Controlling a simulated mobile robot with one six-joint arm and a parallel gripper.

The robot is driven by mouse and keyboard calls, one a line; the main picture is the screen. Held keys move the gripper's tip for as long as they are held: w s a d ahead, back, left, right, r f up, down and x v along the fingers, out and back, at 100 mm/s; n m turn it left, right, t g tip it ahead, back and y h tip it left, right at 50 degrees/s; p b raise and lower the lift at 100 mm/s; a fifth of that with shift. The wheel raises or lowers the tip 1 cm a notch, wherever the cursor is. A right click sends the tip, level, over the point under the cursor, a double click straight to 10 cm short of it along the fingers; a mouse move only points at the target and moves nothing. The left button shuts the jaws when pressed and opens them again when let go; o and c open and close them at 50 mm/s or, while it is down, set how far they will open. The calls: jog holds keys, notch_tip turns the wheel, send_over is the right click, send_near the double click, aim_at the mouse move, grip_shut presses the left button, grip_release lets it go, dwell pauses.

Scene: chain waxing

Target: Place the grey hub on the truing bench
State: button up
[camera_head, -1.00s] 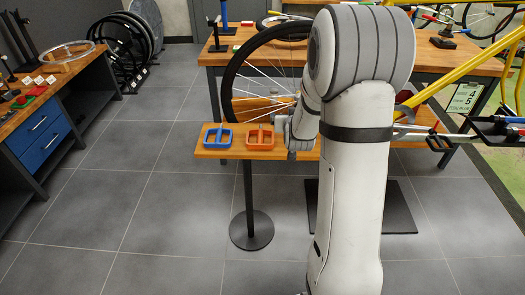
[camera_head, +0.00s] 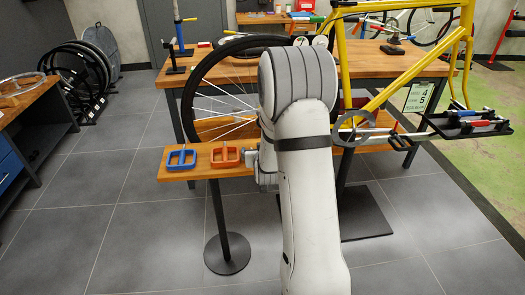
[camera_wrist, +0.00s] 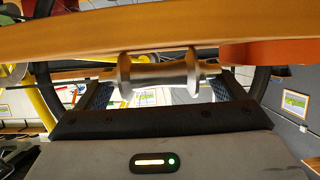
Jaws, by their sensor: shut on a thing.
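The grey hub (camera_wrist: 157,73) is a silver spool shape with two flanges, seen side-on in the wrist view. My gripper (camera_wrist: 165,88) is shut on it, with a dark finger at each end. The orange-brown edge of a wooden board passes close above it in that view; I cannot tell whether they touch. In the head view my gripper (camera_head: 262,165) is at the narrow wooden shelf (camera_head: 205,170), and my arm hides most of it. No bench is labelled as the truing bench; a left bench (camera_head: 30,105) bears a bare wheel rim (camera_head: 20,84).
A spoked wheel (camera_head: 205,80) and a yellow bike frame (camera_head: 345,65) stand behind. A wooden workbench (camera_head: 400,62) is at the back.

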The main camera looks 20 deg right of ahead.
jog(key=shift+r, duration=0.1)
jog(key=o, duration=0.8)
